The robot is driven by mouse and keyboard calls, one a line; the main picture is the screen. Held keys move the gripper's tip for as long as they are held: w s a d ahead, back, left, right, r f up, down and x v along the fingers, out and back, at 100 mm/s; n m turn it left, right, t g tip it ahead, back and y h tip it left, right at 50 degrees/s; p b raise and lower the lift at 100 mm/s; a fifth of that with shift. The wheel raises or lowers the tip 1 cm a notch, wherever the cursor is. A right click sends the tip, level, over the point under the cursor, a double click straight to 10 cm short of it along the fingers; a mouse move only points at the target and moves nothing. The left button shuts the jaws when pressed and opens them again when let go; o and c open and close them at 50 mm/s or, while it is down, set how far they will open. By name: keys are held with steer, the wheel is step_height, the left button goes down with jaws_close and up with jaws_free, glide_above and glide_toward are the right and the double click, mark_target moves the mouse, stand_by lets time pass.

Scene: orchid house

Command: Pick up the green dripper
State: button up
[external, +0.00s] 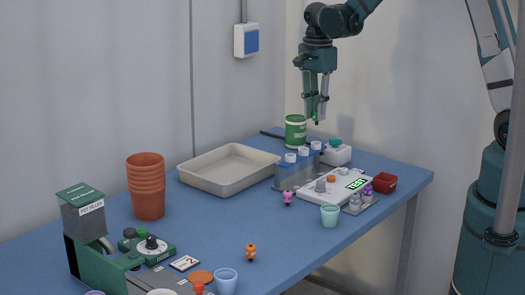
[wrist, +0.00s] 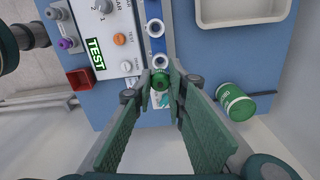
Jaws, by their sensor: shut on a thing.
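The green dripper (wrist: 160,81) is between my fingertips in the wrist view, seen end-on as a small round green piece. My gripper (wrist: 161,92) is shut on it. In the external view my gripper (external: 316,112) points down, above the back right of the table. A small green bit of the dripper (external: 316,121) shows at its fingertips, clear of the table. The fingers hide part of the dripper.
A green can (external: 295,132) stands close behind. A beige tray (external: 205,180) lies left; a red box (external: 385,183) right.

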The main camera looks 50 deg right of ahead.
steer(key=shift+r, duration=1.25)
